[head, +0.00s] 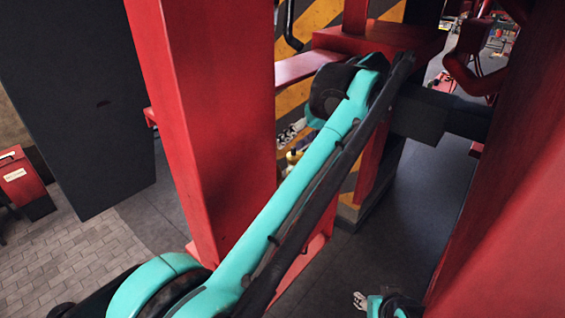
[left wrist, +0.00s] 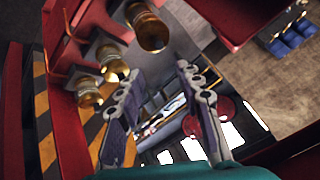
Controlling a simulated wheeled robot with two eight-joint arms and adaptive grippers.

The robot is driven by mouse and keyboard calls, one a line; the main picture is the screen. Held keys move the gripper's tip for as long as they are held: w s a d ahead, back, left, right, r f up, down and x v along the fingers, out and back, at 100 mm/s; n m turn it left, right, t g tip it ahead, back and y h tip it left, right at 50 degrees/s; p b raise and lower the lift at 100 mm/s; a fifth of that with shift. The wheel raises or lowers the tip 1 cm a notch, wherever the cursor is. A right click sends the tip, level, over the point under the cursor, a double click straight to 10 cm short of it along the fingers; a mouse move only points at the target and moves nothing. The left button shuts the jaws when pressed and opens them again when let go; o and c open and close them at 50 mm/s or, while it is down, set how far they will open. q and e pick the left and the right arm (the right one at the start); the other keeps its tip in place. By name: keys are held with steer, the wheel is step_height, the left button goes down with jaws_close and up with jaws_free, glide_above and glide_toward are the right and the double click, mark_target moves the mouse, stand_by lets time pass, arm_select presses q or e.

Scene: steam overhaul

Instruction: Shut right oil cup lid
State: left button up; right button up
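Several brass oil cups sit in a row on a red frame in the left wrist view: one at the left (left wrist: 90,96), one in the middle (left wrist: 113,64) and the largest at the right (left wrist: 150,34). I cannot tell clearly how their lids stand. My left gripper (left wrist: 160,73) is open and empty, its fingertips below the cups in the picture and apart from them. In the head view the left gripper (head: 290,132) is mostly hidden behind my teal arm, near a small brass piece (head: 293,157). My right gripper (head: 360,300) barely shows at the bottom edge.
A red upright post (head: 205,130) stands left of my left arm, and a large red structure (head: 515,190) fills the right. A yellow-and-black striped panel (head: 292,105) is behind the arm. Open grey floor (head: 430,190) lies between them. A red box (head: 20,180) stands far left.

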arm_select(q)
steer(key=s+f+m+t+y+b, duration=0.25)
steer(key=f+m+t+b, duration=0.2)
steer(key=m, duration=1.15)
steer(key=s+f+m+t+y+b, duration=0.1)
steer(key=f+m+t+y+b, duration=0.3)
steer(key=m, duration=1.2)
steer(key=shift+g, duration=0.35)
steer(key=x, duration=0.2)
steer(key=f+p+x, duration=0.1)
steer(key=x, duration=0.1)
steer(key=p+x, duration=0.1)
steer(key=x, duration=0.1)
steer(key=shift+w+f, duration=0.2)
steer(key=shift+w, duration=0.25)
jaws_close()
